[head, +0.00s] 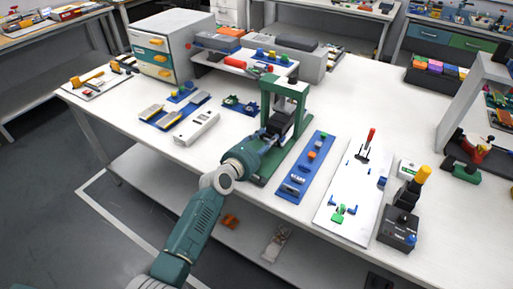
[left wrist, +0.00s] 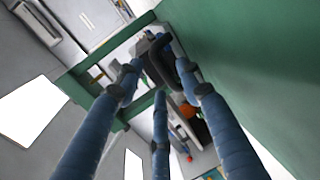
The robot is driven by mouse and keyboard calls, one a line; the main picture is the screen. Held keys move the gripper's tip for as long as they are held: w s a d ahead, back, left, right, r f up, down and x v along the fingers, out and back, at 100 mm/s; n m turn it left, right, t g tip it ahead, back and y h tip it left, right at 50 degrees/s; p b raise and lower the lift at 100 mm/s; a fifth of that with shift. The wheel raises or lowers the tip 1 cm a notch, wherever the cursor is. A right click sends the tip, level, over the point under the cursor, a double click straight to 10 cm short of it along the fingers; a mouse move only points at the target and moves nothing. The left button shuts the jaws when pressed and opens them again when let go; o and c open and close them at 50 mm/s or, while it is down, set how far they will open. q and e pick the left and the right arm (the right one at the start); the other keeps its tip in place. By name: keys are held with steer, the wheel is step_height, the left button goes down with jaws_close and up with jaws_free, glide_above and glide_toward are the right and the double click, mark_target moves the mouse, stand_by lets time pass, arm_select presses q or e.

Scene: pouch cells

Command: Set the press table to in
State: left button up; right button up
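The green press (head: 299,95) stands upright in the middle of the white table, its green base reaching toward the front. A dark block (head: 279,122) sits inside its frame; I cannot tell which part is the press table, as my arm and gripper cover much of the base. My left gripper (head: 272,134) is at the front of the frame, close to the dark block. In the left wrist view, the gripper's blue fingers (left wrist: 163,88) are spread apart, with a dark part (left wrist: 157,58) beyond their tips. Contact is unclear. My right gripper is not in view.
A blue strip (head: 294,188) with small parts and a white board (head: 340,205) with a red-handled clamp (head: 366,142) lie right of the press. A dark control box (head: 398,231) stands farther right. A white device (head: 196,127) and a drawer cabinet (head: 187,40) are left.

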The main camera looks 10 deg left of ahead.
arm_select(q)
steer(key=v, duration=1)
steer(key=shift+s, duration=0.15)
steer(key=shift+f, duration=0.1)
